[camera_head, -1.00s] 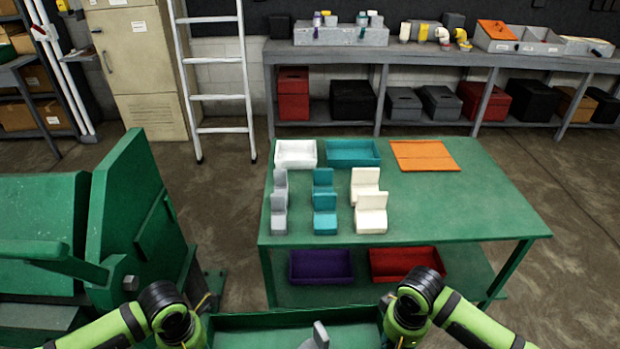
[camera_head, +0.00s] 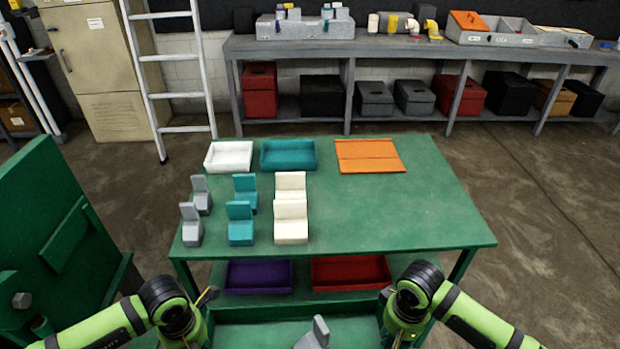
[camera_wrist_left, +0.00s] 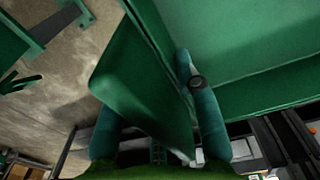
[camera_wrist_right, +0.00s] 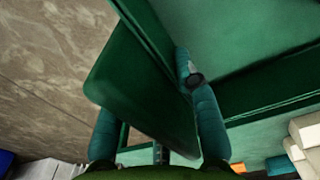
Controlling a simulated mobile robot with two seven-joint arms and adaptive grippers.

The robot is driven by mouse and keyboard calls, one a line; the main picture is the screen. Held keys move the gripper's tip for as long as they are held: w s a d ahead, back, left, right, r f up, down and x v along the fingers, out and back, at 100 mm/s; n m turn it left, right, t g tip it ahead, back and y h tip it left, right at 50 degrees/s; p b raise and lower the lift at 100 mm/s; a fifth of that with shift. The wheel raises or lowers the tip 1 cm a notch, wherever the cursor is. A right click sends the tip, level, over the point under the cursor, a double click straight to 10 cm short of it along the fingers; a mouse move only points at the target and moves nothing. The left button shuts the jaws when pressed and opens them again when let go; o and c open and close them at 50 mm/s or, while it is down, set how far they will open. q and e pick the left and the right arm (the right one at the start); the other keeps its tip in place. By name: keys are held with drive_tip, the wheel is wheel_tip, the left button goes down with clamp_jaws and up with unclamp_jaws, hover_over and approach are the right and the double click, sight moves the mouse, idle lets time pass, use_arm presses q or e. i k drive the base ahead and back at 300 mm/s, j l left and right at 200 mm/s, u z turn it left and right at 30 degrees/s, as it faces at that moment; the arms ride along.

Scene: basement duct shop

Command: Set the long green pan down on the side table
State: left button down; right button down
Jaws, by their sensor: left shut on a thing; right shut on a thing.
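The long green pan (camera_head: 265,335) is at the bottom edge of the head view, held level between my two arms. A grey angled piece (camera_head: 313,335) stands in it. My left gripper (camera_wrist_left: 155,115) is shut on one end wall of the pan, which fills much of the left wrist view. My right gripper (camera_wrist_right: 155,120) is shut on the opposite end wall. The near part of the pan is cut off. The green table (camera_head: 400,215) is straight ahead, just beyond the pan, with its front edge and lower shelf facing me.
Grey, teal and cream angled pieces (camera_head: 290,220) stand on the table's left half, with white and teal trays (camera_head: 288,155) and an orange panel (camera_head: 368,155) behind. The table's right front is clear. A green machine (camera_head: 60,220) stands left. Purple and red bins (camera_head: 350,272) sit on the lower shelf.

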sight(404, 220)
drive_tip(key=i+l, duration=0.1)
drive_tip(key=l, duration=0.7)
drive_tip(key=i+l, duration=0.15)
drive_tip(key=l, duration=0.25)
drive_tip(key=i+l, duration=0.35)
drive_tip(key=l, duration=0.2)
drive_tip(key=i, duration=0.7)
drive_tip(key=l+z, duration=0.05)
